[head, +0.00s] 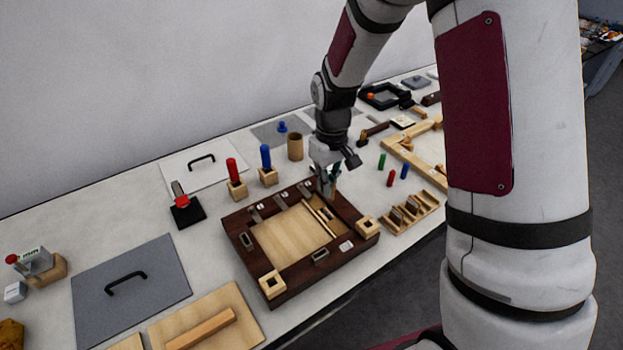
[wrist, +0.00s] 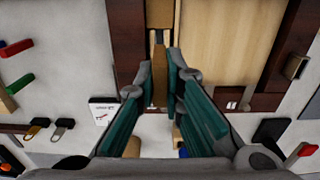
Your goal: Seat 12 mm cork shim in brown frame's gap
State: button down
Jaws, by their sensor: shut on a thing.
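The brown frame (head: 300,280) lies flat on the bench around a pale wood panel (head: 288,236). A narrow gap with pale strips (head: 320,217) runs along the panel's right side. My gripper (head: 329,188) is over the frame's far right part, pointing down. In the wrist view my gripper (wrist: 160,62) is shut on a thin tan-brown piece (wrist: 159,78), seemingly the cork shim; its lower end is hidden. The piece is roughly in line with the gap beside the panel. I cannot tell whether it touches the frame or is in the gap.
A slotted wooden rack (head: 420,217) with dark pieces stands right of the frame. Small green, red and blue pegs (head: 405,171) stand behind it. Block-mounted red and blue handles (head: 265,157) and a cork-coloured cup (head: 295,147) stand behind the frame.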

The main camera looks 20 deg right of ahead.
aim_at(327, 208)
dwell(0.3)
jog(key=shift+w+f, duration=0.1)
jog(key=shift+f, duration=0.85)
jog(key=shift+f+b, duration=0.9)
jog(key=shift+f, duration=1.1)
jog(key=shift+f+b, duration=0.35)
jog(key=shift+f, duration=1.25)
jog(key=shift+r, duration=0.25)
jog(key=shift+r+p, duration=0.55)
jog(key=shift+r, duration=0.55)
jog(key=shift+f, duration=0.45)
dwell(1.4)
